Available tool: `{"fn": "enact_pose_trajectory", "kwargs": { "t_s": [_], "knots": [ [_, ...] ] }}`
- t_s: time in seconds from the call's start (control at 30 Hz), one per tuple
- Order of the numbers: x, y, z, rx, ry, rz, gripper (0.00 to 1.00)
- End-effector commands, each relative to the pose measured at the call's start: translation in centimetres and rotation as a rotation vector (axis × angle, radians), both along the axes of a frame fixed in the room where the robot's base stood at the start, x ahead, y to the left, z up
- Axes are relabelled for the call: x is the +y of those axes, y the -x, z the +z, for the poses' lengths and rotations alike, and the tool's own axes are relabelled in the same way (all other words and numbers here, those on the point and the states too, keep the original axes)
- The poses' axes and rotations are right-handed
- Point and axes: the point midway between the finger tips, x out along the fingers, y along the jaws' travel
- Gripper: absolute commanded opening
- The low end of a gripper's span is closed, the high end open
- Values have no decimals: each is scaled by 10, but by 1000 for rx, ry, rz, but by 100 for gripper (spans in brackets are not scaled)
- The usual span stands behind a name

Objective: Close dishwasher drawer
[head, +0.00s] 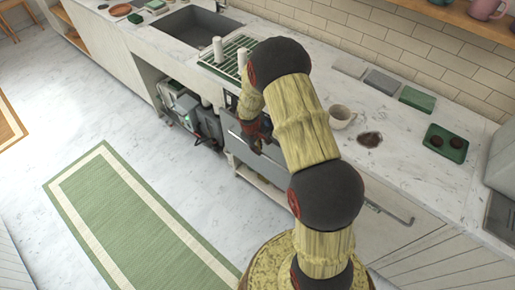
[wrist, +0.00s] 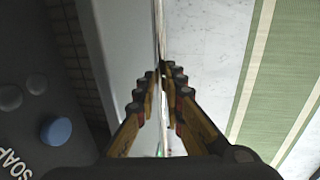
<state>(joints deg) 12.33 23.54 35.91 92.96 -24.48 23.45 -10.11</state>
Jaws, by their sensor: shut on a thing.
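The dishwasher drawer (head: 236,148) has a grey front and sits under the counter, left of my arm in the head view. It seems to stand out from the cabinet line, but how far I cannot tell. My gripper (head: 257,146) is at its front, partly hidden behind my arm. In the wrist view my gripper (wrist: 160,76) has its fingers on either side of a thin pale edge of the drawer (wrist: 157,40) and is shut on it. A dark panel (wrist: 40,95) marked SOAP, with a blue button, fills the left of that view.
An open bay with grey machinery (head: 190,112) lies left of the drawer. The counter (head: 360,150) above holds a cup (head: 341,117), a sink (head: 188,33) and a green rack (head: 228,52). A green rug (head: 135,220) lies on the open floor.

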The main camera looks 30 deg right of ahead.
Motion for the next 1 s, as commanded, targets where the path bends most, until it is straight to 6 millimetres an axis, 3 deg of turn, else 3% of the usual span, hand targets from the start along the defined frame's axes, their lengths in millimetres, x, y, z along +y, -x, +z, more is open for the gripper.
{"fn": "enact_pose_trajectory", "kwargs": {
  "t_s": [0.27, 0.6, 0.9, 0.93, 1.0],
  "knots": [
    [-1, 0, 0, 0, 0, 0, 0],
    [-47, -18, 2, -2, 0, -3, 0],
    [-51, -19, 2, -4, 3, 1, 0],
    [-51, -19, 2, -4, 3, 1, 11],
    [-50, -19, 2, -5, 2, 1, 15]
  ]
}}
